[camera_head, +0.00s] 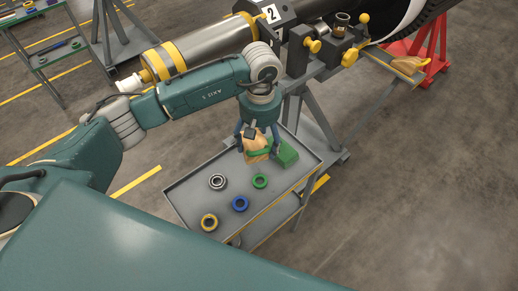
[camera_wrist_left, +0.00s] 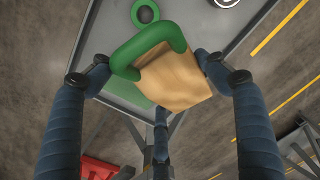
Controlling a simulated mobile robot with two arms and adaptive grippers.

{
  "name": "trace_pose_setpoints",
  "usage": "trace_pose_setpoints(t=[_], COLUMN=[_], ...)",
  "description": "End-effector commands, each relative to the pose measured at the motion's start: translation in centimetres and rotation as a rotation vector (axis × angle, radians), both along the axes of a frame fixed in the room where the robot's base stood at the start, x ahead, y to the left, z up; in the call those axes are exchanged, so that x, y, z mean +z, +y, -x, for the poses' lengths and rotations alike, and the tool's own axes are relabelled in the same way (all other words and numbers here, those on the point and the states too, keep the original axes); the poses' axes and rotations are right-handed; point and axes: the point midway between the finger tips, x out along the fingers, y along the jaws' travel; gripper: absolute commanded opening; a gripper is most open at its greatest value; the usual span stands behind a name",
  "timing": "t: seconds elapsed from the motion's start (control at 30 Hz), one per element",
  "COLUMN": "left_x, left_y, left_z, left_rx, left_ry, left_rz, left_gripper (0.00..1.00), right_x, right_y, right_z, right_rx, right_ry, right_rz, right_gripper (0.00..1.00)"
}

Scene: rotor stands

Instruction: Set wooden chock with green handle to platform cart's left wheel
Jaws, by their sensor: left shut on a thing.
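My left gripper (camera_head: 259,141) points down over the grey cart (camera_head: 188,196) and is shut on the wooden chock (camera_head: 254,158). The chock is a tan wooden block with a green handle. In the left wrist view the chock (camera_wrist_left: 177,84) sits between the blue fingers, with its green handle (camera_wrist_left: 146,46) on the far side. The cart's tray lies below the chock; the exact gap is hard to tell. I cannot make out the cart's left wheel clearly. My right gripper is not in view.
A rotor stand (camera_head: 297,85) rises close behind. A yellow-handled wooden piece (camera_head: 408,65) lies at upper right. Floor on the right is clear.

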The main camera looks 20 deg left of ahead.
Motion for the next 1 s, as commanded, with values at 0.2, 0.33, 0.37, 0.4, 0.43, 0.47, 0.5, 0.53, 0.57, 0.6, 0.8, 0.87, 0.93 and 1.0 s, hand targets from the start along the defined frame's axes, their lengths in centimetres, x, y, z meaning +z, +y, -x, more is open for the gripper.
trace_pose_setpoints(t=[0.2,0.33,0.37,0.4,0.43,0.47,0.5,0.53,0.57,0.6,0.8,0.87,0.93,1.0], left_x=[-1.5,-3.3,-3.8,-4.4,-4.7,-5.0,-5.2,-5.2,-5.2,-5.2,-5.5,-5.6,-5.5,-5.5], left_y=[-0.1,-0.1,0.0,-0.1,-0.1,-0.1,-0.1,-0.1,-0.1,-0.1,0.0,0.0,0.0,0.0], left_z=[0.0,0.1,0.1,0.0,0.0,0.0,0.0,-0.1,-0.1,-0.1,-0.1,0.0,0.0,0.0], left_rx=[0.000,0.000,0.001,0.001,0.001,0.001,0.000,0.000,-0.001,-0.001,-0.001,0.000,0.000,0.000], left_ry=[0.000,0.003,0.004,0.002,0.002,0.001,-0.001,-0.001,-0.002,-0.002,-0.002,-0.001,-0.001,-0.001], left_rz=[0.001,0.001,0.000,0.002,0.001,0.001,0.001,0.000,0.001,0.001,0.000,-0.001,-0.001,-0.001], left_gripper=[0.38,0.38,0.38,0.38,0.38,0.37,0.37,0.37,0.37,0.37,0.37,0.76,0.90,0.94], right_x=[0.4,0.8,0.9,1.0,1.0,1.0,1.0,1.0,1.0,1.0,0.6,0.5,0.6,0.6], right_y=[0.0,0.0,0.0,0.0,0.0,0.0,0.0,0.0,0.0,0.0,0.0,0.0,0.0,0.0], right_z=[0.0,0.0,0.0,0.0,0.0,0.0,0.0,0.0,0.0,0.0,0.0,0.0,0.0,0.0], right_rx=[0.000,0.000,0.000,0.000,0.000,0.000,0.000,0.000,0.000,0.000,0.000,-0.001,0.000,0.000], right_ry=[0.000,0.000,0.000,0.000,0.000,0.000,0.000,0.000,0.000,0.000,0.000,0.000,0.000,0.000], right_rz=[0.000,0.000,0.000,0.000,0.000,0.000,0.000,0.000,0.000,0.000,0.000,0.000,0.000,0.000], right_gripper=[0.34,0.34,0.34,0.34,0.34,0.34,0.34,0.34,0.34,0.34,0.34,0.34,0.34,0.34])
